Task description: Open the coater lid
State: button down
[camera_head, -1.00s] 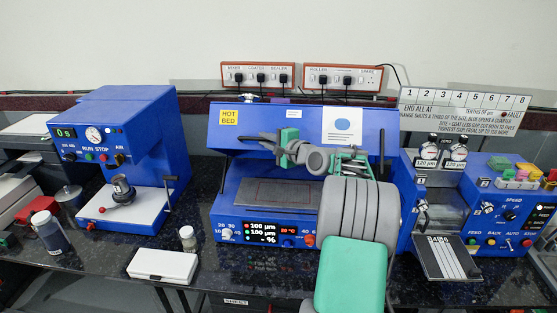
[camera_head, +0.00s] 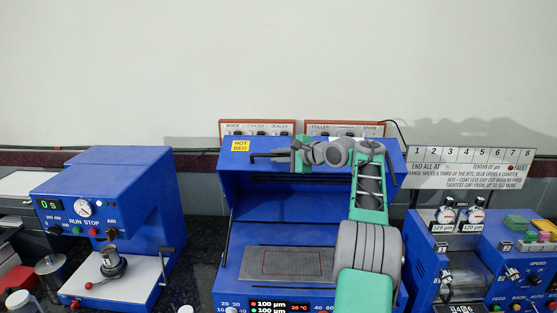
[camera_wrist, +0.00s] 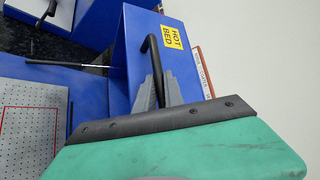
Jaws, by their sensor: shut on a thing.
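The coater is the blue machine in the middle, and its lid (camera_head: 275,170) is a blue panel with a yellow HOT BED label. The lid stands raised, with a wide gap between it and the grey bed (camera_head: 285,262) below. My gripper (camera_head: 290,156) is at the lid's front, shut on the black lid handle (camera_head: 262,156). In the wrist view, my grey fingers (camera_wrist: 158,82) close around the black handle (camera_wrist: 149,56) beside the lid (camera_wrist: 132,45). My arm hides the right part of the lid and coater.
A blue machine with a lever (camera_head: 110,210) stands on the left. A blue machine with gauges (camera_head: 460,245) stands close on the right. Socket strips (camera_head: 257,129) on the wall are partly hidden behind the lid. The wall above is clear.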

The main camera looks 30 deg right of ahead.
jog(key=shift+f, duration=0.15)
jog(key=c, duration=1.5)
grip_release()
jog(key=shift+w, duration=0.1)
jog(key=shift+o, duration=0.2)
jog(key=b+v, duration=0.1)
jog(key=v, duration=0.6)
jog(key=shift+s+r+b, duration=0.25)
jog(key=shift+s+b, duration=0.1)
jog(key=shift+b, duration=0.05)
jog(key=shift+d, duration=0.15)
